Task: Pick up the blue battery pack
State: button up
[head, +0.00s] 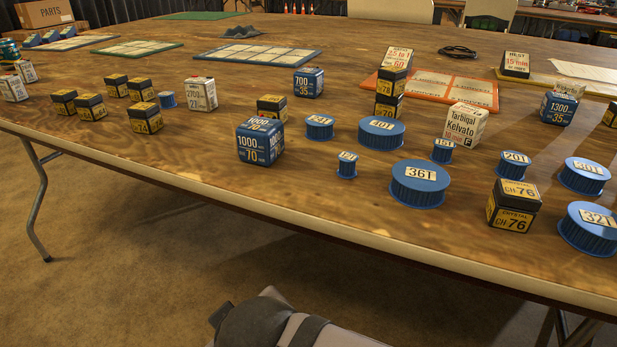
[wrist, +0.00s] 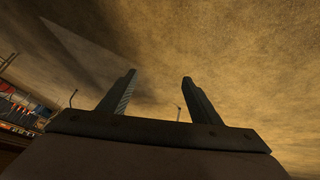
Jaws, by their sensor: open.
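Three blue box-shaped packs with white print stand on the wooden table in the head view. The largest-looking, marked 1000 and 70 (head: 260,142), is near the front edge, left of centre. One marked 700 and 35 (head: 308,83) stands further back. One marked 1300 and 35 (head: 559,108) is at the right, with a pale box behind it. My gripper (wrist: 158,78) is open in the wrist view, with nothing between its fingers. No pack shows in the wrist view, and the fingers do not show in the head view.
An orange mat (head: 455,91) lies further back. Bare tabletop lies left of the front pack.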

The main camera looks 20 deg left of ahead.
jog(key=s+a+r+n+t+y+p, duration=0.1)
jog(key=s+a+r+n+y+p, duration=0.2)
jog(key=r, duration=0.8)
jog(key=a+r+n+p, duration=0.3)
jog(key=r+n, duration=0.1)
jog(key=r, duration=0.7)
jog(key=w+r+n+t+y+p, duration=0.1)
jog(key=w+r+n+t+p, duration=0.25)
jog(key=r, duration=0.75)
jog(key=w+r+n+y+p, duration=0.1)
jog(key=w+r+n+p, duration=0.1)
jog(key=w+r+p, duration=0.65)
jog(key=n+t+h+p, duration=0.5)
jog(key=n+h+p, duration=0.4)
jog(key=p, duration=1.5)
send_over(309, 83)
jog(key=s+a, duration=0.1)
jog(key=s, duration=0.3)
jog(key=shift+m+h, duration=0.35)
jog(key=shift+h, duration=0.35)
notch_tip(309, 83, down, 8)
jog(key=shift+s+a+f, duration=0.1)
jog(key=shift+s+a, duration=0.05)
jog(key=shift+w+f+t, duration=0.2)
jog(key=shift+f+t, duration=0.05)
jog(key=shift+f, duration=0.1)
